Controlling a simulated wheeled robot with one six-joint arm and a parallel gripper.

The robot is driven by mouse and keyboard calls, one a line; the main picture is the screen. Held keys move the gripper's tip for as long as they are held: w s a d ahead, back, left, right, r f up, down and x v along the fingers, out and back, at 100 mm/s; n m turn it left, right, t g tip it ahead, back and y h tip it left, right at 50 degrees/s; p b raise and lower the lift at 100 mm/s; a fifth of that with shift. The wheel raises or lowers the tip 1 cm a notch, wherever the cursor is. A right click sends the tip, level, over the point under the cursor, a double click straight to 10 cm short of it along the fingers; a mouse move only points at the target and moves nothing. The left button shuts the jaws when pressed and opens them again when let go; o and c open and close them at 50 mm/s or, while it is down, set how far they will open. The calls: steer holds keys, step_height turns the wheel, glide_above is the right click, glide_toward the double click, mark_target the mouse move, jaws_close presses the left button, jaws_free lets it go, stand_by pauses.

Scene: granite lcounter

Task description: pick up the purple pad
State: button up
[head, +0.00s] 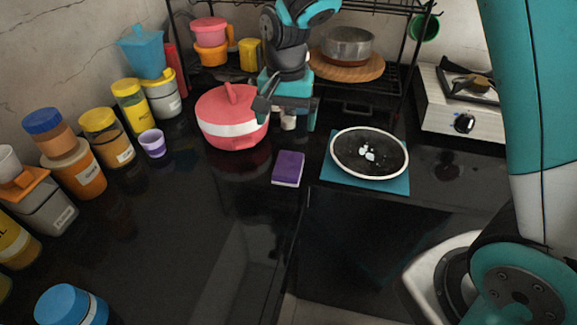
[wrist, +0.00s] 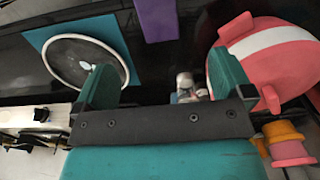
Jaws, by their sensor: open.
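The purple pad (head: 288,167) lies flat on the black counter, left of the teal mat, a small rectangular block with a pale lower edge. In the wrist view the pad (wrist: 157,18) shows at the top edge, partly cut off, beyond and between my fingertips. My gripper (head: 287,112) is open and empty, above the counter behind the pad and next to the red pot. In the wrist view its two teal fingers (wrist: 165,75) stand wide apart, with nothing between them touching.
A red pot (head: 232,118) stands left of my gripper. A purple cup (head: 152,143) stands left. The counter in front of the pad is clear.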

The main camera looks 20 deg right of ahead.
mark_target(289, 162)
step_height(289, 162, down, 8)
steer(key=shift+f+p, duration=0.25)
steer(key=shift+p, duration=0.1)
steer(key=f, duration=0.1)
steer(key=f+p, duration=0.1)
steer(key=f, duration=0.3)
steer(key=shift+w+d+f, duration=0.1)
steer(key=shift+w+d, duration=0.1)
steer(key=shift+d, duration=0.15)
steer(key=c, duration=1)
